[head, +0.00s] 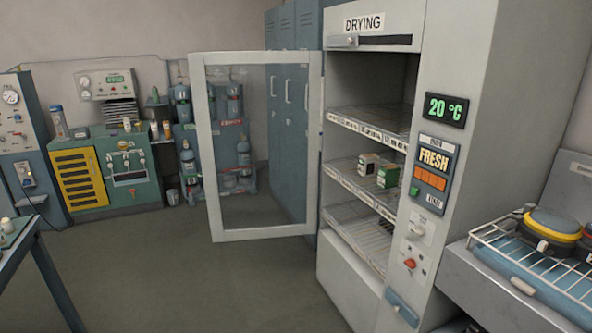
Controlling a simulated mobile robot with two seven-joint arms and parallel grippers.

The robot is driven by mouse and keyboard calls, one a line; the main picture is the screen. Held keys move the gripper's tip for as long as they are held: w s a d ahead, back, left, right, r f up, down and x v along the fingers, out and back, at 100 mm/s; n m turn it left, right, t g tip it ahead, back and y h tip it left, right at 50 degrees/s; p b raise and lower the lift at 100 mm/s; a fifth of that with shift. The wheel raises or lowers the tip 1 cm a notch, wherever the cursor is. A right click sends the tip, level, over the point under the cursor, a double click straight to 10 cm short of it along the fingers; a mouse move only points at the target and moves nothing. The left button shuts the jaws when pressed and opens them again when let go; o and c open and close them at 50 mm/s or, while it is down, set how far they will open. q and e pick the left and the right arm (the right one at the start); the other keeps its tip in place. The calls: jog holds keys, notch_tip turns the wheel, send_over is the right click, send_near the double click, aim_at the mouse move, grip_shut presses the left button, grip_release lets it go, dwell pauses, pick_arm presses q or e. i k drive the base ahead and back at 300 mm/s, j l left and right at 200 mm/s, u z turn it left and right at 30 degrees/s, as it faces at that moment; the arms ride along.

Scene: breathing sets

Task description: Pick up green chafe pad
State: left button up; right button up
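Two small box-like things sit side by side on the middle shelf of the open drying cabinet. The right one (388,175) is green with a light patch. The left one (368,163) is dark with a pale top. I cannot tell for sure whether the green one is the chafe pad, and no other pad shows clearly. Neither of my grippers is in view.
The cabinet's glass door (255,150) stands swung open to the left. A wire rack (520,262) with a yellow-and-black round device (553,224) is at right. A table (14,240) edges in at left. The middle floor is clear.

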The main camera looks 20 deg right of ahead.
aim_at(388, 175)
jog(key=i+j+z, duration=0.2)
jog(key=i, duration=1.15)
jog(key=i+z, duration=0.35)
jog(key=i, duration=0.25)
jog(key=i+j+z, duration=0.1)
jog(key=i+z, duration=0.2)
jog(key=i, duration=0.25)
